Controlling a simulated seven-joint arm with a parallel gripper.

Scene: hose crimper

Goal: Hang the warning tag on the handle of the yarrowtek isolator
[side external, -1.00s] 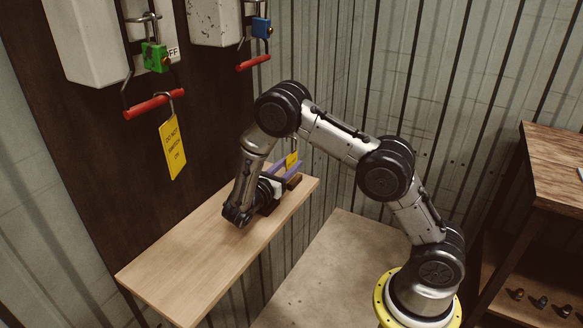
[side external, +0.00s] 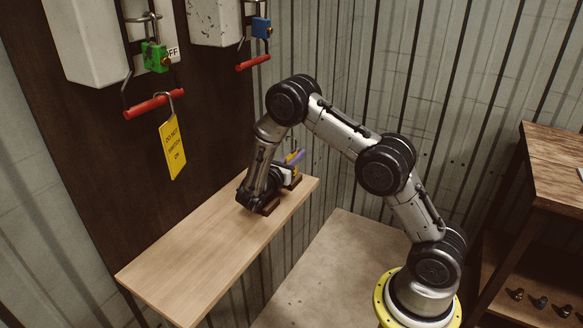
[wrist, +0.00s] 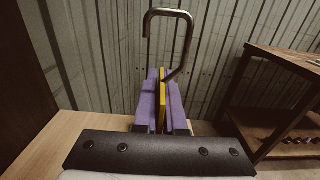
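My gripper (wrist: 162,105) has purple fingers, which lie close against both faces of a yellow warning tag (wrist: 162,88), seen nearly edge-on. A bent metal hook (wrist: 187,40) rises above the tag in the wrist view. Whether the block still supports the tag is unclear. Two white isolators hang on the dark panel: a nearer one (side external: 85,40) and a farther one (side external: 213,20). Each has a red handle. No yarrowtek name is readable.
The nearer red handle (side external: 150,106) carries another yellow tag (side external: 173,147) and has a green padlock (side external: 155,57) above it. The farther red handle (side external: 253,63) is bare, below a blue padlock (side external: 261,28). The wooden shelf (side external: 190,260) is clear towards the front.

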